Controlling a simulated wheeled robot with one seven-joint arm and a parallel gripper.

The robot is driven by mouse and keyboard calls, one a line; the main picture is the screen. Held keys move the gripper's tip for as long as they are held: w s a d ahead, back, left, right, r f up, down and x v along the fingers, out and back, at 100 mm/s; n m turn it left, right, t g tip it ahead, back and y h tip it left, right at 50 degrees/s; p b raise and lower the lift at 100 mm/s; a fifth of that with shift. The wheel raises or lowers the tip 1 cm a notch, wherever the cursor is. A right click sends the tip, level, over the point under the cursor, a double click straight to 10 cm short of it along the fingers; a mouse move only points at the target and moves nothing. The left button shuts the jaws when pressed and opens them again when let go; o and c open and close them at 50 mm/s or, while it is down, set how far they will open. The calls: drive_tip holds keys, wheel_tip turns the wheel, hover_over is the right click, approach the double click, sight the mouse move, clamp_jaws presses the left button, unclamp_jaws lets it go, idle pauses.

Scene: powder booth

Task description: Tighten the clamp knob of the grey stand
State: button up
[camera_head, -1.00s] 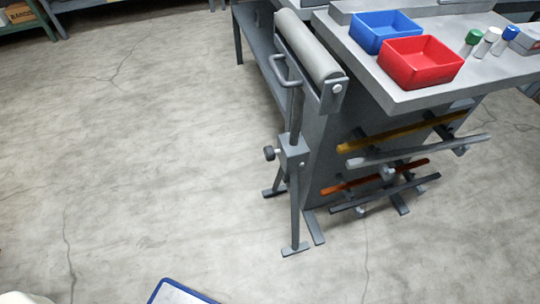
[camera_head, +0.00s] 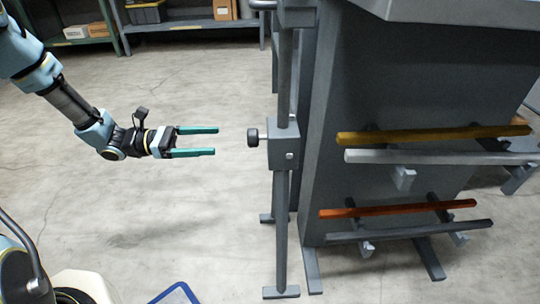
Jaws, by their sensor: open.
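The grey stand (camera_head: 283,215) stands upright right of the picture's middle, beside a grey cabinet or bench side. Its clamp block (camera_head: 284,150) sits partway up the post. The clamp knob (camera_head: 253,137) is small and dark, on a short light stem at the block's left side. My gripper (camera_head: 215,141) has two green fingers, apart and empty, pointing right toward the knob. In the picture it is left of the knob at nearly the same height, with a gap between. The stand's top is cut off by the upper picture edge.
Yellow (camera_head: 420,134), light grey (camera_head: 440,157), orange (camera_head: 400,209) and dark grey bars (camera_head: 410,230) lie on a rack right of the stand. A blue-edged panel (camera_head: 176,294) is at the bottom. Shelves (camera_head: 185,24) stand at the back. The floor left of the stand is clear.

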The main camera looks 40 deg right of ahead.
sight(250, 138)
drive_tip(key=b+x, duration=0.1)
drive_tip(key=x, duration=1)
drive_tip(key=shift+b, duration=0.3)
drive_tip(key=c, duration=1.4)
